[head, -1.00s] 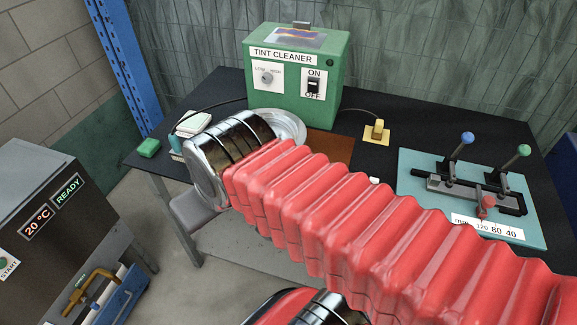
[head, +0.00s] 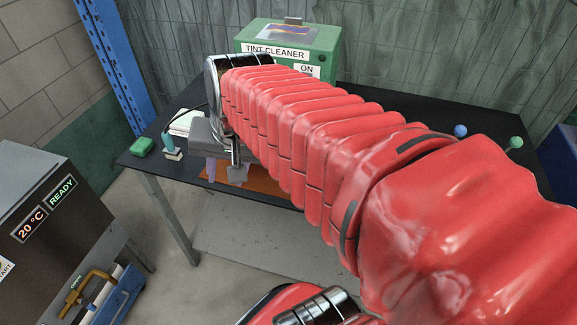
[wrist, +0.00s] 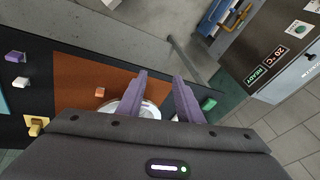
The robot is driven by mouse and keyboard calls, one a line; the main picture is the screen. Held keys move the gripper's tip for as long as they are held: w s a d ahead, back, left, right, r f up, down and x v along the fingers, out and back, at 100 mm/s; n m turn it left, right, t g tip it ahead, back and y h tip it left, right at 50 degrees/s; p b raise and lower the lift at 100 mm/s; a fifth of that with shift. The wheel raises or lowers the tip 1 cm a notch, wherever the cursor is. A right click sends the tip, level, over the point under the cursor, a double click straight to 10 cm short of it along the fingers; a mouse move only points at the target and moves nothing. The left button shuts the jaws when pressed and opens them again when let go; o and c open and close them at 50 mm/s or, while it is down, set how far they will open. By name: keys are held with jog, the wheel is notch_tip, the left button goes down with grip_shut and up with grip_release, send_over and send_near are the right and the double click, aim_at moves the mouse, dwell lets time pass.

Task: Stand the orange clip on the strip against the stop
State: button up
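A small orange block, which looks like the orange clip (wrist: 100,92), lies on the brown mat (wrist: 75,72) in the wrist view, left of my fingers and apart from them. My gripper (wrist: 159,78) is open and empty, its two purple fingers spread over the near part of the table, with a white round plate (wrist: 150,108) showing between and below them. In the head view my gripper (head: 224,168) hangs by the front edge of the mat (head: 262,184). The clip is hidden there by my arm. I cannot make out the strip or its stop.
A yellow block on a pad (wrist: 36,125), a purple block (wrist: 14,57) and a white block (wrist: 20,83) sit at the left in the wrist view. A green block (head: 143,146) and the green cleaner box (head: 320,45) stand on the black table.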

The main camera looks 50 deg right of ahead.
jog(key=d+f+m+y, duration=0.1)
jog(key=d+f+m, duration=0.1)
jog(key=d+m, duration=0.8)
jog(key=s+d+f+m+y, duration=0.1)
jog(key=d+f+m, duration=0.2)
jog(key=d+m, duration=0.8)
jog(key=d, duration=0.6)
jog(key=shift+s+d+m, duration=0.15)
jog(key=shift+m, duration=0.15)
jog(key=shift+f, duration=0.1)
jog(key=shift+x, duration=4.3)
jog(key=shift+x, duration=2.55)
